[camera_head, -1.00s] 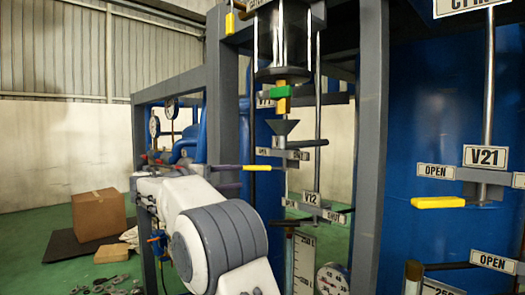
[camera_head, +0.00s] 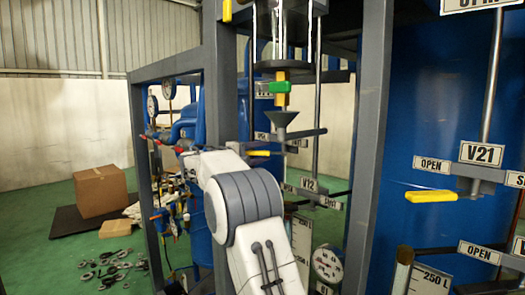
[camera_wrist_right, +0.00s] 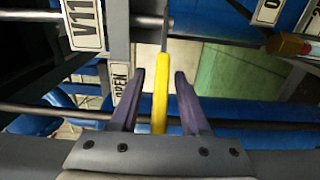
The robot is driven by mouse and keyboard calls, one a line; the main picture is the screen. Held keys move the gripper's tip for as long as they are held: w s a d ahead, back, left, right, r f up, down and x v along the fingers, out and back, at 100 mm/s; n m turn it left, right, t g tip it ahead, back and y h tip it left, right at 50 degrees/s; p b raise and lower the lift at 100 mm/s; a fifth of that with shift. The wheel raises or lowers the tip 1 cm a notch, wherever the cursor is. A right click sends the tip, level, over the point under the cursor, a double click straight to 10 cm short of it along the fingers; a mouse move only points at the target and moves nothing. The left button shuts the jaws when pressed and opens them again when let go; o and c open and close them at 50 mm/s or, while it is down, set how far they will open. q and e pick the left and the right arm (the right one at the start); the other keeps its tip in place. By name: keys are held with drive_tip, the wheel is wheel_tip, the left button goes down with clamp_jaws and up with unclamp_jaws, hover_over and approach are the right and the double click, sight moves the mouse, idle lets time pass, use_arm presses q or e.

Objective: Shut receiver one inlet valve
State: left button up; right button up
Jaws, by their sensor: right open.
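A yellow valve handle (camera_wrist_right: 160,92) stands between the two purple fingers of my right gripper (camera_wrist_right: 160,74) in the right wrist view. The fingers are open, with a gap on each side of the handle. A V11 plate (camera_wrist_right: 84,24) and an OPEN plate (camera_wrist_right: 121,82) are to its left. In the head view the yellow handle (camera_head: 259,153) shows just past my right wrist. My arm hides most of the gripper there. My left gripper is not in view.
Grey frame posts (camera_head: 369,140) stand close to the right of my arm. The V12 plate (camera_head: 309,185) is below the handle. Valve V21 has another yellow handle (camera_head: 431,196) at right. A cardboard box (camera_head: 100,191) and scattered metal parts (camera_head: 107,270) lie on the floor.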

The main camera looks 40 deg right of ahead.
clamp_jaws()
idle(1.4)
